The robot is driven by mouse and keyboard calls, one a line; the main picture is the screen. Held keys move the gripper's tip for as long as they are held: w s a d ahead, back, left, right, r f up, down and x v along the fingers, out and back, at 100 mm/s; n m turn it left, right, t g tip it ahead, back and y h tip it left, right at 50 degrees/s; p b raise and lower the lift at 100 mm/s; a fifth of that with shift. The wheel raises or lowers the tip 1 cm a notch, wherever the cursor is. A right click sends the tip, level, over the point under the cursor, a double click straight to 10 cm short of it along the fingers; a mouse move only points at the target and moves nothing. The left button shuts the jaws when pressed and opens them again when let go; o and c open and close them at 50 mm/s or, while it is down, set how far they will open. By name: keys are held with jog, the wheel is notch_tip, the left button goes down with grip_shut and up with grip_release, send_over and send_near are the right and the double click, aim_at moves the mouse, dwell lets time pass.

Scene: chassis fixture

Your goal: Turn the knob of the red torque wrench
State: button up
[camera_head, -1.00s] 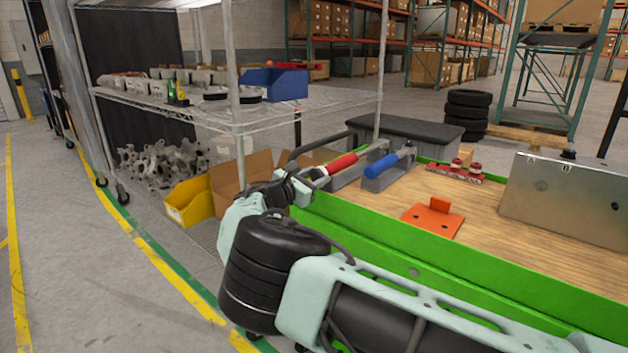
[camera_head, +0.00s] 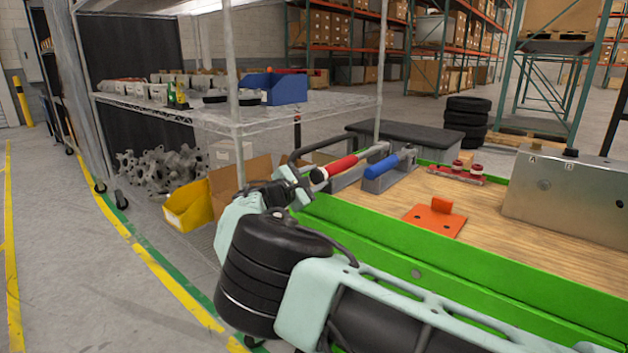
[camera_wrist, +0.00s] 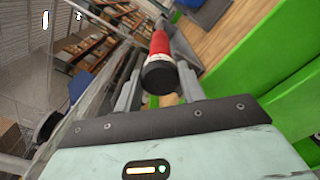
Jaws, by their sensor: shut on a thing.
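The red torque wrench (camera_head: 341,164) lies in a grey holder at the left end of the green-edged bench. Its black end knob (camera_wrist: 159,76) faces the wrist camera, with the red handle behind it. My gripper (camera_head: 305,177) reaches the knob end from the left in the head view. In the wrist view my gripper (camera_wrist: 160,90) has one finger on each side of the knob and is shut on it. The exact contact in the head view is partly hidden by the gripper itself.
A blue-handled wrench (camera_head: 383,166) sits in a holder just right of the red one. An orange bracket (camera_head: 434,219), red parts (camera_head: 457,174) and a metal box (camera_head: 570,195) lie on the wooden top. A wire shelf (camera_head: 300,112) and yellow bin (camera_head: 187,204) stand left.

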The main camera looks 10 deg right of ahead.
jog(key=shift+f, duration=0.1)
jog(key=o, duration=1)
jog(key=shift+c, duration=0.2)
jog(key=shift+a, duration=0.1)
jog(key=p+v, duration=0.1)
jog(key=v, duration=1.6)
jog(key=shift+s, duration=0.15)
jog(key=shift+a, duration=0.1)
